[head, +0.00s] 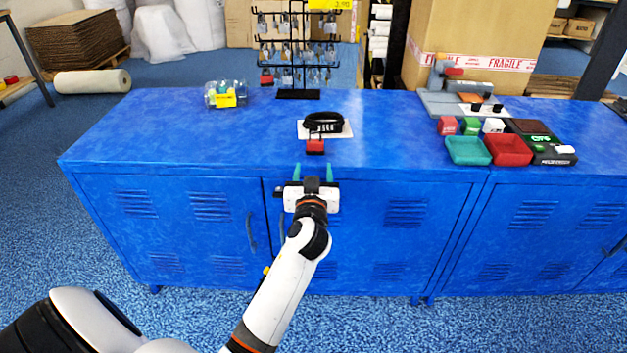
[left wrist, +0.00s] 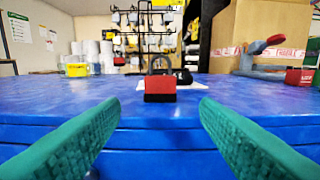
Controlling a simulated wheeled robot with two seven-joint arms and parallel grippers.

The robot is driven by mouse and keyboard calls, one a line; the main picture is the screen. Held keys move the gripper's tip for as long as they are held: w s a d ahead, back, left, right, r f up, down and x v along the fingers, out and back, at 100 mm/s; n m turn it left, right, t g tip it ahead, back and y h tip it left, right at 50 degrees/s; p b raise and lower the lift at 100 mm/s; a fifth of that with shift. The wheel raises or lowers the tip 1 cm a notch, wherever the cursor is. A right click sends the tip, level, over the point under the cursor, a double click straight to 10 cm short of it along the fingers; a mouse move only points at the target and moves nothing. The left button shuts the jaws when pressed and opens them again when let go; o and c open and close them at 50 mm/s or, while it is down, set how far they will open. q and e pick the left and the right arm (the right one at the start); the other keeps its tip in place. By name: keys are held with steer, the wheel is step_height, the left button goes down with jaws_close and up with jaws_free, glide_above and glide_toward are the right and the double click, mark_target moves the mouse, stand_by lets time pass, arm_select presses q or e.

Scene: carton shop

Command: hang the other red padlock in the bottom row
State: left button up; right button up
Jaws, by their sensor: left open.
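The black display rack (head: 299,50) stands at the back with rows of grey padlocks. Another red padlock (head: 266,78) hangs in its bottom row at the left end. My right gripper is not seen.
A black coiled cable lock (head: 323,122) lies on a white card (head: 344,130) just behind the padlock. A clear tub with a yellow label (head: 226,99) stands at left. Red and teal trays (head: 508,149), small boxes and a grey machine (head: 455,101) occupy the right.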

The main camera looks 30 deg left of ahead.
mark_target(315, 148)
arm_select(q)
steer(key=b+x, duration=0.1)
steer(key=x, duration=0.6)
steer(key=shift+f, duration=0.1)
steer(key=shift+b+x, duration=0.35)
steer(key=shift+x, duration=0.75)
steer(key=c, duration=0.8)
steer(key=shift+o, duration=0.2)
steer(key=shift+r, duration=0.2)
steer(key=shift+s+d+r+p, duration=0.1)
steer(key=shift+d+r+p, duration=0.05)
steer(key=shift+r+p, duration=0.7)
